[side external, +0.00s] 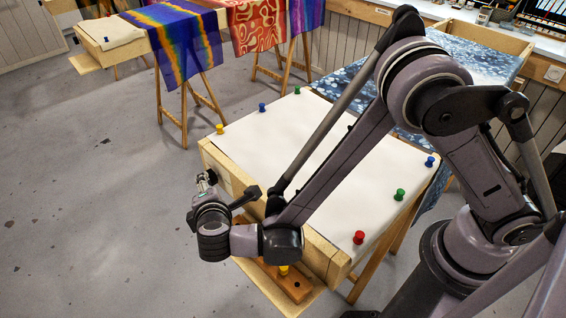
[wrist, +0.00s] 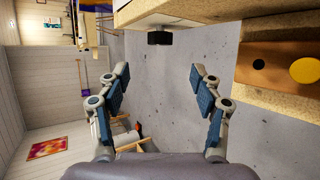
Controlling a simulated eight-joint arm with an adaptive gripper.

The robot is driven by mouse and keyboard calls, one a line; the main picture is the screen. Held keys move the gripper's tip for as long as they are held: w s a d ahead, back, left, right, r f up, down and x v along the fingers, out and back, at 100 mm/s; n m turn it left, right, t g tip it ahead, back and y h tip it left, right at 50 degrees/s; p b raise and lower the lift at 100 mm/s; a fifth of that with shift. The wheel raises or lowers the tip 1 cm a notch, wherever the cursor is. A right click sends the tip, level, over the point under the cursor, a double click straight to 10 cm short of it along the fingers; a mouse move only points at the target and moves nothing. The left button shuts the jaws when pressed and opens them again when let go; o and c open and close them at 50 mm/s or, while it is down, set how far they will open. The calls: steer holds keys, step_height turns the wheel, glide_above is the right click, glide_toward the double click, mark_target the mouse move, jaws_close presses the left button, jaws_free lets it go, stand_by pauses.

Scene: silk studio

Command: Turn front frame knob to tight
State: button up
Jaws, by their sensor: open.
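The wooden frame (side external: 330,262) holds a stretched white cloth (side external: 290,150) with coloured pins along its edges. In the wrist view a black front knob (wrist: 159,36) sticks out from the frame's pale front side (wrist: 150,14). The knob lies ahead of my gripper (wrist: 159,75), roughly centred between the two fingertips and apart from them. My gripper is open and empty. In the side external view my gripper (side external: 206,180) is at the frame's front left side. I cannot make out the knob or its setting there.
An orange-brown wooden block (wrist: 245,62) with a dark hole and a yellow round piece (wrist: 304,70) sits on a ledge at the right of the wrist view. Dyed scarves (side external: 178,45) hang on stands behind. The grey floor (side external: 90,190) at left is clear.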

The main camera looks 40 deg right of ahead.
steer(key=n+g, duration=0.2)
steer(key=g, duration=0.7)
glide_toward(212, 176)
steer(key=shift+y, duration=0.4)
steer(key=x, duration=0.6)
steer(key=w+x, duration=0.1)
steer(key=x, duration=0.3)
steer(key=shift+r, duration=0.1)
steer(key=c, duration=1.1)
